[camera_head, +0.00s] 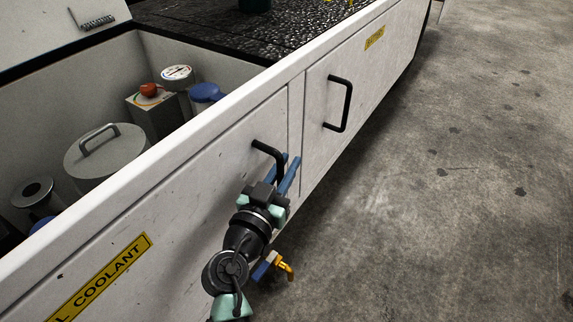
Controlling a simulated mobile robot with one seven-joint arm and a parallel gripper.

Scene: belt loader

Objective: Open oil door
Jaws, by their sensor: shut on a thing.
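A white side door (185,215) carries a yellow label (98,278) whose visible part reads "L COOLANT"; its left end is cut off by the picture edge. The door looks flush with the panel beside it. A black bar handle (266,148) sits near its right edge. My gripper (289,168), with blue fingers, is shut on this handle. The fingers and wrist hide the handle's lower part.
A second white door (365,75) with its own black handle (346,103) lies to the right. Above the held door is an open bay with a grey lidded pot (104,158) and several containers. Concrete floor (450,190) is clear at right. A yellow tap-like part (284,267) is low beside my wrist.

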